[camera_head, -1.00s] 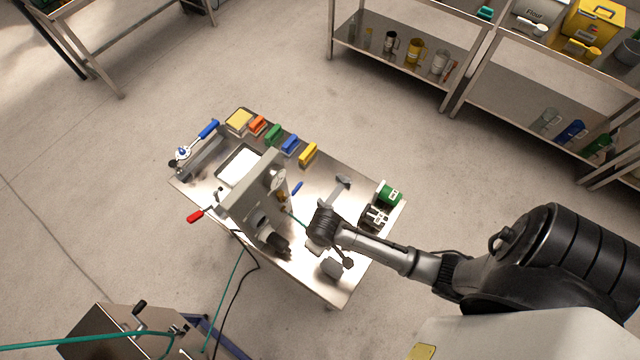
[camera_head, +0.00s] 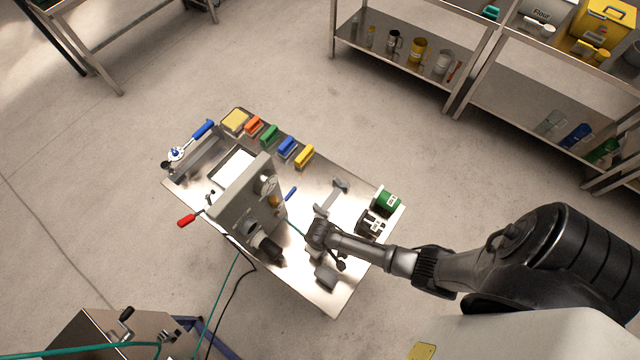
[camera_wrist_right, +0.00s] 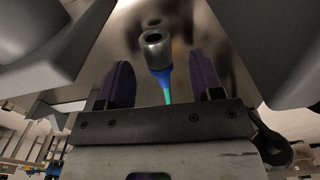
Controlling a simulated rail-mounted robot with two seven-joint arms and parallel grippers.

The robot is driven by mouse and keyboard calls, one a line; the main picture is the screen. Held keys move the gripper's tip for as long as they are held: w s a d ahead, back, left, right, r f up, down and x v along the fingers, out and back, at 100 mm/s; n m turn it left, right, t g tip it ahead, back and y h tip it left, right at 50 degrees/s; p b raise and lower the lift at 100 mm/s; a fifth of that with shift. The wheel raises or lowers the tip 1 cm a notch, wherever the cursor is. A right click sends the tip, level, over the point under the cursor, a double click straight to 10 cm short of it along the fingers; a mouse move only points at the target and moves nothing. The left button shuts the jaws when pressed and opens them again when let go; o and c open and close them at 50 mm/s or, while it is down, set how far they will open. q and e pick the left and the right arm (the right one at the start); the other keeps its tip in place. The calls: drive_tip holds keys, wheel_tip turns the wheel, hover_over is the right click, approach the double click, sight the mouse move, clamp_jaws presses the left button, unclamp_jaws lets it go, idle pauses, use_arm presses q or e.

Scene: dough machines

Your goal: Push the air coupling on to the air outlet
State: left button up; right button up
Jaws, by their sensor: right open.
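The air coupling (camera_wrist_right: 155,50), a metal ring on a blue body with a green hose (camera_wrist_right: 166,97) behind it, shows in the right wrist view. It lies between the two dark fingers of my right gripper (camera_wrist_right: 162,80), with a visible gap on each side. The gripper is open. In the head view my right gripper (camera_head: 322,240) is over the front right part of the steel table (camera_head: 300,290), and the coupling is not clear there. I cannot make out the air outlet in either view. My left gripper is not in view.
A grey upright machine (camera_head: 242,200) with a red-handled lever (camera_head: 187,220) stands left of my gripper. Green (camera_head: 387,200) and black (camera_head: 371,224) items sit at the right edge. A steel cabinet (camera_head: 100,335) is at lower left.

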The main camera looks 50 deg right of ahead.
drive_tip(key=shift+f, duration=0.75)
drive_tip(key=c, duration=1)
drive_tip(key=shift+r, duration=0.1)
